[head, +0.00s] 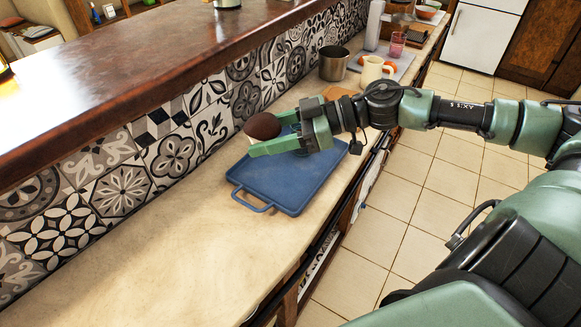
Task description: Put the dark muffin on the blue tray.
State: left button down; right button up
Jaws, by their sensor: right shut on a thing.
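The dark muffin (262,127) has a dark brown domed top and a pale base that is partly covered by a green finger. My right gripper (268,140) comes in from the right and is shut on the muffin. The muffin shows over the far left part of the blue tray (284,185); the gap between them cannot be judged from this view. The tray lies on the pale counter, and its visible surface is bare. My left gripper is not in view.
A metal pot (334,63), a cream mug (374,71) and a pink glass (397,44) stand farther back on the counter (165,250). A patterned tile wall (120,185) rises behind it to a raised brown ledge (130,80). The near left counter is clear.

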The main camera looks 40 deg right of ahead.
jog(key=w+d+m+t+h+b, duration=0.1)
jog(key=w+d+m+t+h, duration=0.1)
jog(key=w+d, duration=0.2)
jog(key=d, duration=0.3)
jog(key=shift+d+r+m+t, duration=0.2)
jog(key=shift+m+t, duration=0.1)
jog(key=shift+m, duration=0.1)
